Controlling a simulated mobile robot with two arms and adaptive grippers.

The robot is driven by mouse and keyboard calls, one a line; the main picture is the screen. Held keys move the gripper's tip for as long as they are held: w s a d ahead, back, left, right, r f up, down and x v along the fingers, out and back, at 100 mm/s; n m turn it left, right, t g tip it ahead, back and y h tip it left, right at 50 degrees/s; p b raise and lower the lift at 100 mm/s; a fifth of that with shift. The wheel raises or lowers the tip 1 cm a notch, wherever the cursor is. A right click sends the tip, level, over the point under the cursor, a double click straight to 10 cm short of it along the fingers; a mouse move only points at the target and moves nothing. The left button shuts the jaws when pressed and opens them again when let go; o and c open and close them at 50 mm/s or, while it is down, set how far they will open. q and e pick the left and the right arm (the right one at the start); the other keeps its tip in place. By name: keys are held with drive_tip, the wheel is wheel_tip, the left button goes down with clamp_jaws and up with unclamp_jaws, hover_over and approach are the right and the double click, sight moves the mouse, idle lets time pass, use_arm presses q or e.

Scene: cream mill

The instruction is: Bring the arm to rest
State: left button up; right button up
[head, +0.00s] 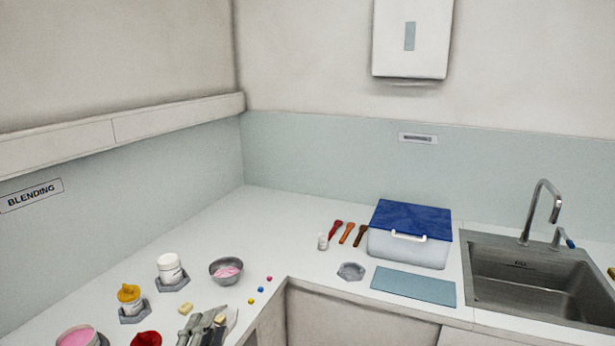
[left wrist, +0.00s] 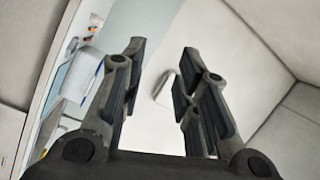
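My left gripper (head: 214,321) shows at the bottom edge of the head view, in front of the counter's front edge near the inner corner. In the left wrist view its two fingers (left wrist: 164,52) stand well apart with nothing between them. Behind them is a pale panel (left wrist: 157,128) with a small handle-like piece (left wrist: 163,86). My right gripper is in neither view.
The counter (head: 310,210) holds a steel bowl (head: 226,272) with pink contents, a white jar (head: 170,269), a yellow-topped jar (head: 129,298), a red item (head: 146,339), a blue-lidded box (head: 409,235), a blue mat (head: 414,286) and a sink (head: 525,280). Small coloured cubes lie near the gripper.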

use_arm(q)
drive_tip(key=s+a+f+n+g+y, duration=0.1)
drive_tip(key=s+a+f+n+g, duration=0.1)
drive_tip(key=s+f+n+g, duration=0.3)
drive_tip(key=s+a+f+n+g+y, duration=0.1)
drive_tip(key=s+a+f+n, duration=0.15)
drive_tip(key=f, duration=0.55)
drive_tip(key=s+d+f+n+g+h, duration=0.1)
drive_tip(key=s+f+n+g, duration=0.3)
drive_tip(key=s, duration=0.5)
drive_tip(key=s+d+f+n+g, duration=0.1)
drive_tip(key=s+f+g, duration=0.45)
drive_tip(key=s, duration=0.45)
wheel_tip(320, 180, down, 26)
drive_tip(key=s, duration=0.1)
drive_tip(key=s+a+f+g, duration=0.2)
drive_tip(key=s+f, duration=1.4)
drive_tip(key=s, duration=0.1)
drive_tip(key=shift+a, duration=0.35)
drive_tip(key=shift+s+m, duration=0.1)
drive_tip(key=shift+m, duration=0.15)
